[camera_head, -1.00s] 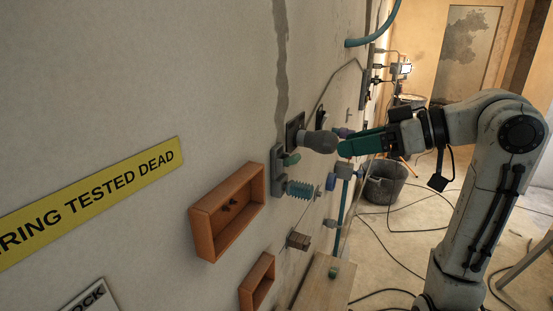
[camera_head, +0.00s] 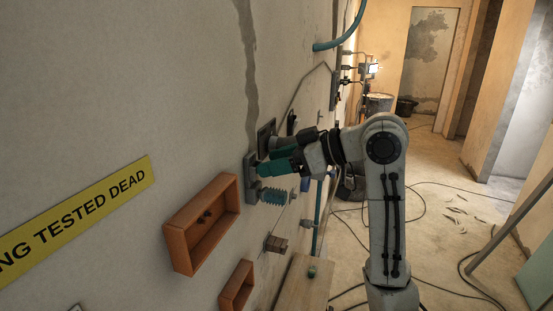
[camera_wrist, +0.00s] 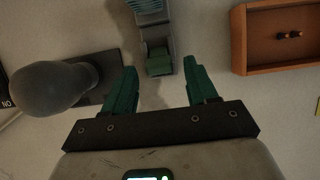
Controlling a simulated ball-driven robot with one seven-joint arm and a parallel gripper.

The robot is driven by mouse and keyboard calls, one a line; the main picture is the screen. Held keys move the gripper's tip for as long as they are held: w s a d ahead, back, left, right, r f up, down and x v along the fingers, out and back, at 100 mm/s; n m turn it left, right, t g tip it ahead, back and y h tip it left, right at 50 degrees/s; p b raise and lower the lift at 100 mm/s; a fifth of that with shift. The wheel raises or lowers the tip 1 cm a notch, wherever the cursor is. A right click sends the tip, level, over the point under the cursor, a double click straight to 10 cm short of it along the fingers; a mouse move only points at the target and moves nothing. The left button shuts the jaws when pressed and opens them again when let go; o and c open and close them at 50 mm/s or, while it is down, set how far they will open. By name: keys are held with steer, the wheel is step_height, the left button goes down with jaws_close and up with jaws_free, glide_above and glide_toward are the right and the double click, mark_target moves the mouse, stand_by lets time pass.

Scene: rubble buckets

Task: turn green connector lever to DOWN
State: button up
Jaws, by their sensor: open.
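The green connector lever (camera_wrist: 159,62) shows in the wrist view at top centre, on a grey plate (camera_wrist: 158,42) with a blue ribbed connector (camera_wrist: 150,8) beyond it. In the head view the grey plate (camera_head: 249,178) is on the wall above the ribbed connector (camera_head: 274,196), and my fingers largely hide the lever. My gripper (camera_wrist: 162,74) is open, with its green fingertips on either side of the lever in the wrist picture. Contact cannot be told. In the head view my gripper (camera_head: 265,164) is close to the wall at the plate.
A grey round knob (camera_wrist: 52,88) on a dark plate sticks out to the left of my fingers in the wrist view. An orange open box (camera_head: 203,224) is on the wall, with a second box (camera_head: 237,287) below. Open floor (camera_head: 440,225) lies to the right.

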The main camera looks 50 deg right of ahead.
steer(key=shift+w, duration=0.1)
steer(key=shift+c, duration=0.3)
steer(key=c, duration=1)
